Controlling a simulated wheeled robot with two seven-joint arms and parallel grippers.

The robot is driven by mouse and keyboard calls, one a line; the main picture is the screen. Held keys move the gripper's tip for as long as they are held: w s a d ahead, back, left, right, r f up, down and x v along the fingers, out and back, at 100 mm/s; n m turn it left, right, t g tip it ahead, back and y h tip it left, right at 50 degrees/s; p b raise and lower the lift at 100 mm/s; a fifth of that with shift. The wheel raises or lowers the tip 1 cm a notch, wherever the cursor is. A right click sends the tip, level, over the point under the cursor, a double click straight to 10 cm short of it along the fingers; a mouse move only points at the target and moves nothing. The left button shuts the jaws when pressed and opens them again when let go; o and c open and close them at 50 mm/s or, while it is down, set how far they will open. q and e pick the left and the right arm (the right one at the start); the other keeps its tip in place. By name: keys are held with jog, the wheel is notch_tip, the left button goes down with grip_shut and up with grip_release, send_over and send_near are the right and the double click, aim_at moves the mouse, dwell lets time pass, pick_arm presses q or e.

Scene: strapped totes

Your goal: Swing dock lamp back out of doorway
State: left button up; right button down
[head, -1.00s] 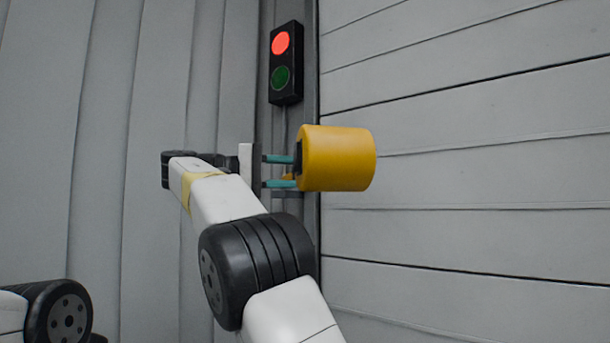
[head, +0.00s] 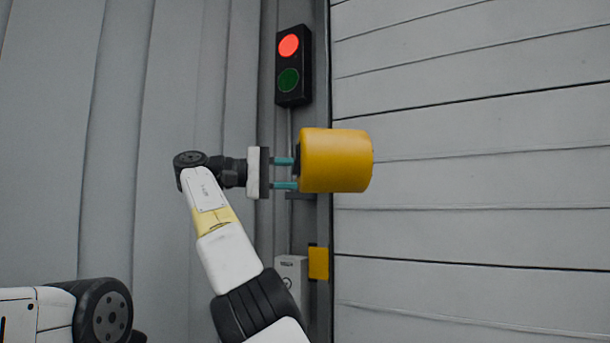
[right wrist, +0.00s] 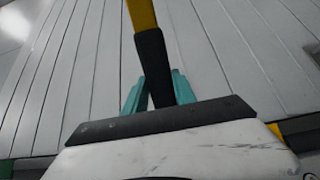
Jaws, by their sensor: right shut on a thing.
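The dock lamp's yellow cylindrical head (head: 336,160) is in the middle of the head view, in front of the door frame's edge and partly over the ribbed door. My right gripper (head: 286,173) is at its left side, teal fingers pointing right. In the right wrist view, a black sleeve (right wrist: 153,62) on a yellow bar (right wrist: 141,14) runs between the teal fingers of the right gripper (right wrist: 154,82), which is shut on it. The lamp's mount is hidden in the head view. My left gripper is out of view; only part of that arm shows at lower left.
A signal light (head: 292,66) with its red lamp lit hangs on the grey frame above the lamp. A white box (head: 291,272) and a yellow block (head: 318,263) sit low on the frame. The grey panelled door (head: 470,160) fills the right side.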

jog(key=shift+a+f, duration=0.1)
jog(key=shift+a, duration=0.15)
jog(key=c, duration=1)
grip_release()
